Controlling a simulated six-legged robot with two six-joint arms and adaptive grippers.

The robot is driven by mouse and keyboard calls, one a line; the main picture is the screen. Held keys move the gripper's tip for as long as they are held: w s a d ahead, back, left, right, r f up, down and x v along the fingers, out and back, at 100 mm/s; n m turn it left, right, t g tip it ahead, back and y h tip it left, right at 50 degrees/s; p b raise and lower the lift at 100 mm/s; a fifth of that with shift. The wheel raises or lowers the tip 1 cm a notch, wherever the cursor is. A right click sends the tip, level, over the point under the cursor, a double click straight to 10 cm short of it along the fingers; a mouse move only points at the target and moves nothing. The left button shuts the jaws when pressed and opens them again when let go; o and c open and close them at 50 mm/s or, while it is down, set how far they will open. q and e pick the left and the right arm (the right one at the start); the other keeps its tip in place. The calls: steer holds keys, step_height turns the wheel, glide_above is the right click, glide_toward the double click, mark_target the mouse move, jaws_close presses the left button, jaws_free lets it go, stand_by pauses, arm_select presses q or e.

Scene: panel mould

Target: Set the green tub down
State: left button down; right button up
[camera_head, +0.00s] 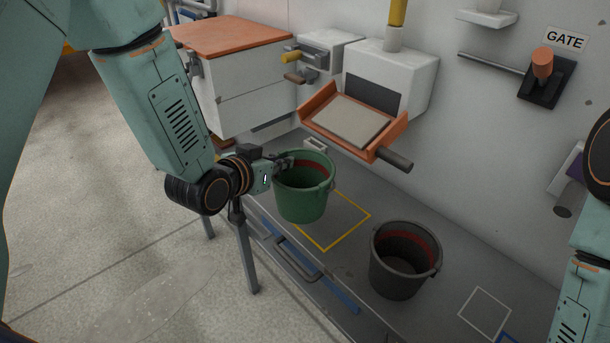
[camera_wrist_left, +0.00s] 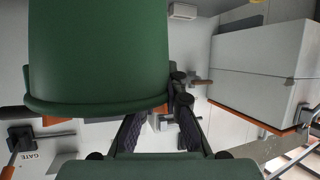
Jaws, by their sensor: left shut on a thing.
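The green tub (camera_head: 303,197) is upright at the middle of the head view, with a reddish band inside. My left gripper (camera_head: 283,164) is shut on its rim at the left side. In the left wrist view the tub (camera_wrist_left: 100,50) fills the upper left, and the gripper's fingers (camera_wrist_left: 158,122) reach its rim. A yellow square outline (camera_head: 345,238) on the grey bench lies below and right of the tub, which covers part of it. I cannot tell if the tub's base touches the bench. My right gripper is out of view.
A dark grey tub (camera_head: 398,275) stands on the bench (camera_head: 350,262) to the right, near a white square outline (camera_head: 484,312). An orange-framed tray (camera_head: 352,122) with a dark handle juts from the wall above. A white cabinet with an orange top (camera_head: 232,38) stands behind left.

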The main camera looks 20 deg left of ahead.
mark_target(301, 176)
arm_select(q)
steer(key=w+d, duration=0.4)
steer(key=w, duration=0.1)
steer(key=shift+w+d, duration=0.25)
steer(key=shift+w, duration=0.05)
steer(key=f, duration=0.1)
steer(key=f+b, duration=0.1)
steer(key=shift+s+a+f, duration=0.15)
steer(key=shift+a+f, duration=0.15)
steer(key=shift+f, duration=0.05)
steer(key=shift+a+f, duration=0.15)
steer(key=shift+f, duration=0.3)
steer(key=f, duration=0.1)
steer(key=f+b, duration=0.1)
steer(key=f, duration=0.1)
steer(key=shift+d, duration=0.3)
steer(key=shift+w+f, duration=0.2)
steer(key=shift+a, duration=0.1)
steer(key=c, duration=1.5)
jaws_free()
steer(key=shift+s+r, duration=0.1)
steer(key=shift+o, duration=0.4)
